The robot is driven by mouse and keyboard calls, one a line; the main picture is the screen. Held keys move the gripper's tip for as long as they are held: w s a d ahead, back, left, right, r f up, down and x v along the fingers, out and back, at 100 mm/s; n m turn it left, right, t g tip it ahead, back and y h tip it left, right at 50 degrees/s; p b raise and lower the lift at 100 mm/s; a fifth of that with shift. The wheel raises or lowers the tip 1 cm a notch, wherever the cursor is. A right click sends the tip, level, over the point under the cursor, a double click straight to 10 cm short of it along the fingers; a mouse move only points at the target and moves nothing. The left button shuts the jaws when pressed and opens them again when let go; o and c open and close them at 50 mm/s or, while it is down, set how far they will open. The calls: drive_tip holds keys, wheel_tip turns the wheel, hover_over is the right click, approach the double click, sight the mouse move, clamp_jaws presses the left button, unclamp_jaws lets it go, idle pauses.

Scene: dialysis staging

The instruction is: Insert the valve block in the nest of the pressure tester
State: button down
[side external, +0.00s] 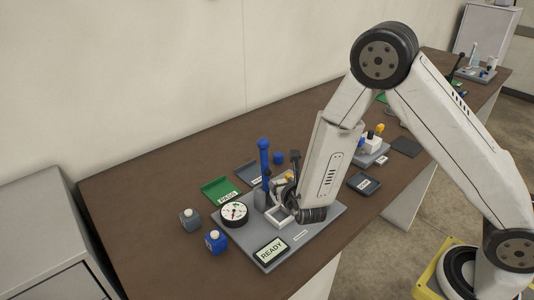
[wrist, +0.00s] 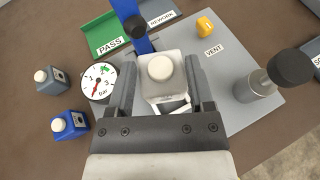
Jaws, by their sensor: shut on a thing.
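My gripper (wrist: 162,80) is shut on a white valve block (wrist: 170,92) with a round cream cap on top, its jaws on the block's left and right sides. In the side external view my gripper (side external: 290,197) is low over the grey pressure tester (side external: 298,245), and the block is hard to make out. The white-walled nest (side external: 279,218) is on the tester, just below the jaws. A bit of white frame (wrist: 184,106) shows under the block in the wrist view. I cannot tell whether the block is inside the nest or above it.
A dial gauge (side external: 234,214), a tall blue lever (side external: 264,160) and a READY display (side external: 271,250) stand around the nest. A dark-knobbed post (wrist: 270,83) and yellow vent knob (wrist: 205,26) are to the right. Grey (side external: 190,220) and blue (side external: 216,242) blocks sit left; a green PASS tray (side external: 216,187) lies behind.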

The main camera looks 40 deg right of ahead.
drive_tip(key=shift+f, duration=2.95)
drive_tip(key=shift+s+f, duration=0.25)
drive_tip(key=shift+f, duration=1)
drive_tip(key=shift+d+f, duration=0.1)
drive_tip(key=shift+f, duration=0.05)
unclamp_jaws()
drive_tip(key=shift+w, duration=0.1)
drive_tip(key=shift+v, duration=4)
